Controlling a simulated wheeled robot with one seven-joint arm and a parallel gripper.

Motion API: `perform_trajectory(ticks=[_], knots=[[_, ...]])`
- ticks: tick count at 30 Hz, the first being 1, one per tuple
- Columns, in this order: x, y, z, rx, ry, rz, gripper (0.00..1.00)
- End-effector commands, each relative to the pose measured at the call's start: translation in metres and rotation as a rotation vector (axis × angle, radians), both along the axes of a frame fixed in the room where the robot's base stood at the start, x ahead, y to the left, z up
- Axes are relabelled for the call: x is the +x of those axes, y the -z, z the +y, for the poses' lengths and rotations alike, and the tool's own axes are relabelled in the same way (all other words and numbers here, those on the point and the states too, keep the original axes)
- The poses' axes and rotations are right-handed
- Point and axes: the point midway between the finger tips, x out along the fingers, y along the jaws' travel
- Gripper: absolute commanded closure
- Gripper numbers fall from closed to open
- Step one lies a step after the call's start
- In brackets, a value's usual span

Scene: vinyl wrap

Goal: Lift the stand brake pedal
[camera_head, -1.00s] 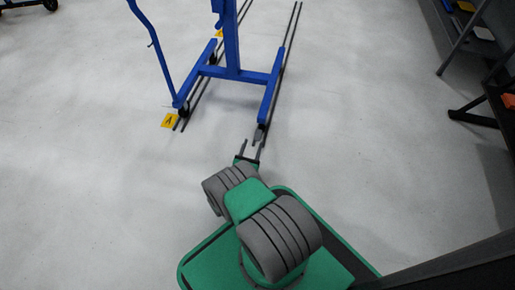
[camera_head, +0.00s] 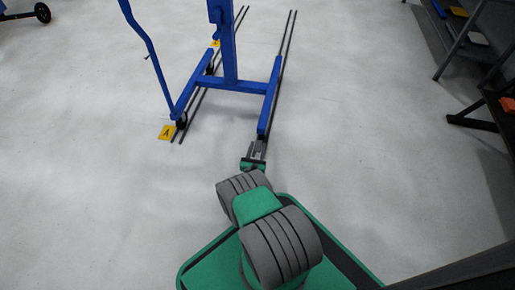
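The blue stand (camera_head: 230,84) stands on the floor at the top middle of the head view, on a wheeled base. Its right leg (camera_head: 270,97) ends near my gripper (camera_head: 258,146). The brake pedal cannot be made out; the caster at that leg's near end is hidden by my fingers. My gripper is low near the floor, with its fingers pointing at the leg's end. The fingers look close to or around the caster area, and I cannot tell whether they touch or grip anything.
Dark rail lines (camera_head: 283,62) run along the floor beside both legs. A yellow marker with an A (camera_head: 167,132) lies by the left leg's caster (camera_head: 181,119). Dark shelving (camera_head: 480,110) stands at the right.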

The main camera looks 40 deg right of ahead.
Motion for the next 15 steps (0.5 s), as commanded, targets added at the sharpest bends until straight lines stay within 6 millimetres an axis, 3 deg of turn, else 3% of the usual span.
perform_trajectory(ticks=[15], knots=[[0.0003,0.0000,0.0003,0.001,0.000,-0.001,1.00]])
